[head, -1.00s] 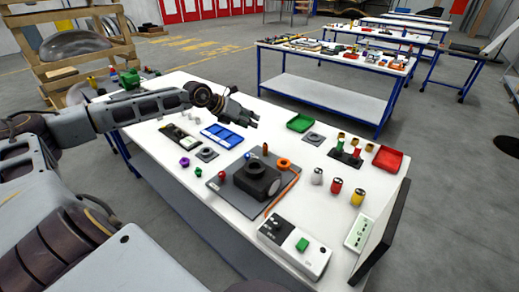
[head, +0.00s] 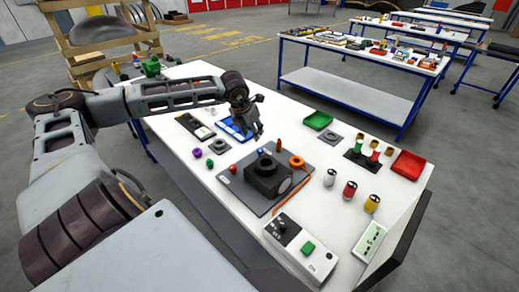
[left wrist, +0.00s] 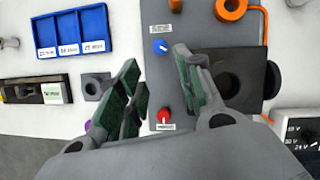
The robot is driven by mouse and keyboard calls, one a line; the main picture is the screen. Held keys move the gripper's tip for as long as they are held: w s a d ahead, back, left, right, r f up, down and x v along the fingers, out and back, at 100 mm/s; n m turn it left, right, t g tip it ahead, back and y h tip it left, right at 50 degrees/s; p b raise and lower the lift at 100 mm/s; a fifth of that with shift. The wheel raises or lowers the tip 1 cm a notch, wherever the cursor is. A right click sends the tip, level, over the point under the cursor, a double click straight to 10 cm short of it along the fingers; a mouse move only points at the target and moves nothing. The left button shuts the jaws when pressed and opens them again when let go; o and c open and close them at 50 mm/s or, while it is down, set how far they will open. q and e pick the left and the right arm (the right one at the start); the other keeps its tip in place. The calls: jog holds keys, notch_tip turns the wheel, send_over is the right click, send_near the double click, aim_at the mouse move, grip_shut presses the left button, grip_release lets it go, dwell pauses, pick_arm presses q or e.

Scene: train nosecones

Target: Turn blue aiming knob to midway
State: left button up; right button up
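The blue aiming knob (left wrist: 160,46) sits on a grey plate (left wrist: 158,14) in the left wrist view, with a white pointer mark and a label beside it. In the head view the blue knob (head: 260,152) is small, behind the black block (head: 268,180) on the same plate. My left gripper (head: 257,133) hangs above the table near the plate's far left side. In the left wrist view its fingers (left wrist: 156,68) are spread with nothing between them, and the blue knob shows just beyond the fingertips. My right gripper is not in view.
A red knob (left wrist: 163,116) is on the same plate. An orange ring (head: 296,161) lies at its right. A blue tray (head: 232,128) is to the left. A switch box (head: 300,250) stands in front. Several small cans are at the right.

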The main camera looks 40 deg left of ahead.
pick_arm(q)
jog(key=shift+f+n, duration=0.1)
jog(key=shift+n, duration=0.2)
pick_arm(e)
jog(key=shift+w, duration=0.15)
pick_arm(q)
jog(key=shift+f, duration=0.1)
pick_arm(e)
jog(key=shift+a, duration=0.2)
pick_arm(q)
jog(key=shift+f, duration=0.1)
jog(key=p, duration=0.1)
send_over(260, 149)
jog(key=s, duration=0.3)
jog(key=shift+w+d+f, duration=0.1)
jog(key=shift+d+f, duration=0.05)
jog(key=shift+f, duration=1.75)
jog(key=shift+w+d+f, duration=0.1)
jog(key=shift+d+f, duration=0.05)
jog(key=shift+f, duration=1.7)
jog(key=shift+p+x, duration=0.4)
jog(key=shift+x, duration=2.2)
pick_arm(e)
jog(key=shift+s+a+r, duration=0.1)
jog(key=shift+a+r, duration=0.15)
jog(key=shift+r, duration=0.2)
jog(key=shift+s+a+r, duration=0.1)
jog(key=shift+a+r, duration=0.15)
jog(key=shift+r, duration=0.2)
